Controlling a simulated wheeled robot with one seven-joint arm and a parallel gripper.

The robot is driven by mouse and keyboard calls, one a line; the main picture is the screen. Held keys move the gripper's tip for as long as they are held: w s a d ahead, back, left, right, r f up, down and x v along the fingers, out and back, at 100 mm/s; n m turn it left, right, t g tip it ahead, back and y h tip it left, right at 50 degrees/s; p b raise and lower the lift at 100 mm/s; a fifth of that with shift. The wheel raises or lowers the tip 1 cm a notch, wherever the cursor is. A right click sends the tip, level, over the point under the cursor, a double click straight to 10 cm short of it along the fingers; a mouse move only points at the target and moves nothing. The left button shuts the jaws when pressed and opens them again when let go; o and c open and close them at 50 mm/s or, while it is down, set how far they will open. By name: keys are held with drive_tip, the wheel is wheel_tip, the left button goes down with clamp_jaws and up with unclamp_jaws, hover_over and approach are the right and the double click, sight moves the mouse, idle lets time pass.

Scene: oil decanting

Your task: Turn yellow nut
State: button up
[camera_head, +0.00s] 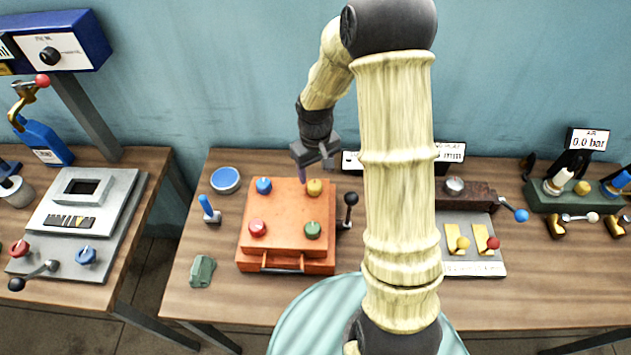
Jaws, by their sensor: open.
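The yellow nut (314,187) sits at the back right corner of an orange box (284,217) on the wooden table. The box top also carries a blue nut (264,185) at back left, a red nut (258,228) at front left and a green nut (313,229) at front right. My gripper (315,170) is open and points down just above and behind the yellow nut. Whether its fingers touch the nut cannot be told. The fingers are small and partly blurred together.
A black-knobbed lever (348,208) stands right of the box. A blue-handled lever (208,209), a blue round dish (225,179) and a green block (202,271) lie to its left. A grey panel with yellow plates (470,262) is at right. My arm hides the table's middle.

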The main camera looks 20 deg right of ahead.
sight(316, 185)
drive_tip(key=shift+f+p, duration=0.45)
drive_tip(key=shift+f, duration=2.75)
drive_tip(key=c, duration=1)
